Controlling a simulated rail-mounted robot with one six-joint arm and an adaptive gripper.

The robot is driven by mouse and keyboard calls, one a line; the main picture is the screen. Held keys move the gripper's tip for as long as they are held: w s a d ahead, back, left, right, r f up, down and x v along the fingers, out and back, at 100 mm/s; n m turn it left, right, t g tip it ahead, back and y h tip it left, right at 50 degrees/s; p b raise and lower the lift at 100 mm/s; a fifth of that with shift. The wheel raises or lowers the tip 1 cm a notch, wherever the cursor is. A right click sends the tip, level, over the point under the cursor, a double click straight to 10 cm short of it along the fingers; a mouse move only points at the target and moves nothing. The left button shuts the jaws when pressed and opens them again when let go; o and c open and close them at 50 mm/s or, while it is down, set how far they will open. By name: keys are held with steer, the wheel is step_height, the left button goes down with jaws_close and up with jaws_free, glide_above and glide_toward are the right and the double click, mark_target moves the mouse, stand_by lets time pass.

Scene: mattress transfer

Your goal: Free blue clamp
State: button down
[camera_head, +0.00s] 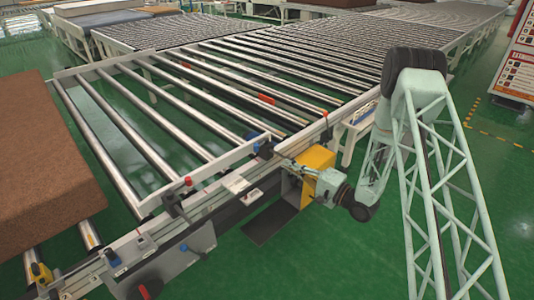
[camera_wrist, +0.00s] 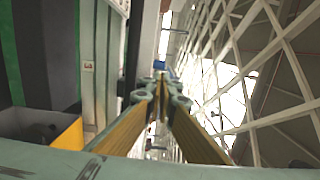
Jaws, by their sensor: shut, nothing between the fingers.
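A small blue part, which looks like the blue clamp (camera_head: 262,141), sits on the near rail of the roller frame, at the corner of a pale crossbar. A bit of blue (camera_wrist: 158,66) shows just beyond the fingertips in the wrist view, mostly hidden by them. My gripper (camera_head: 288,165) is close to the right of the blue clamp, pointing toward it. In the wrist view my gripper (camera_wrist: 160,88) has its fingers shut together with nothing between them. Whether the fingertips touch the clamp I cannot tell.
A yellow box (camera_head: 316,160) stands right behind my gripper by the rail; it also shows in the wrist view (camera_wrist: 68,135). A brown mattress (camera_head: 40,160) lies on rollers at left. Small red knobs (camera_head: 188,181) stand along the rail. Green floor is free at right.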

mark_target(257, 149)
steer(key=shift+w+a, duration=0.1)
steer(key=shift+b+x, duration=0.95)
steer(key=shift+x, duration=5.9)
steer(key=shift+a, duration=0.15)
steer(key=shift+a, duration=0.4)
steer(key=shift+d, duration=0.15)
steer(key=shift+s+d, duration=0.4)
steer(key=shift+s, duration=0.05)
steer(key=p+v, duration=0.1)
steer(key=v, duration=1.1)
steer(key=shift+s, duration=0.4)
